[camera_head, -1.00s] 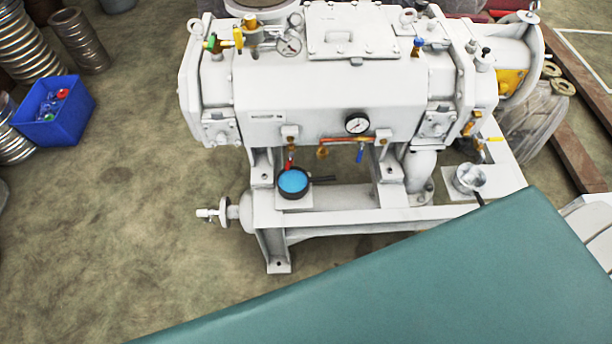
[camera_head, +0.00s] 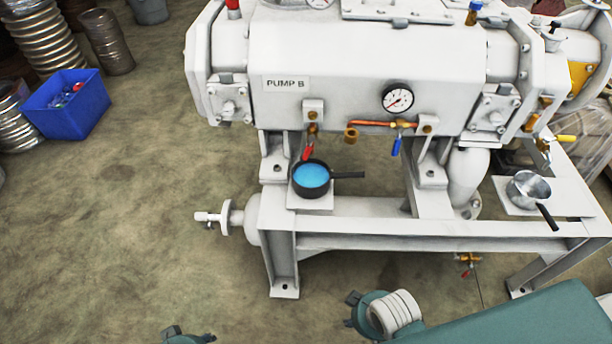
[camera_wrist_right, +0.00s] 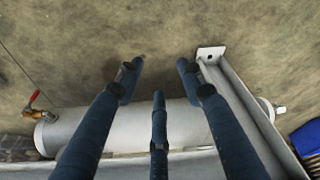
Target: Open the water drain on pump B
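Pump B, a white machine labelled "PUMP B" (camera_head: 285,84), fills the upper head view. A small brass valve with a red handle (camera_head: 467,266) hangs low on the right; it also shows at the tank's left end in the right wrist view (camera_wrist_right: 33,97). A red handle (camera_head: 308,152) and a blue handle (camera_head: 396,146) hang under the body. No marking shows which is the water drain. My right gripper (camera_wrist_right: 158,75) has its dark fingers spread and empty over the white tank (camera_wrist_right: 185,125), apart from the red-handled valve.
A black pan with blue liquid (camera_head: 311,175) stands below the upper red handle. A metal pan (camera_head: 528,188) stands at the right. The pump frame (camera_head: 430,230) blocks the middle. A blue crate (camera_head: 64,122) stands left; the floor in front is clear.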

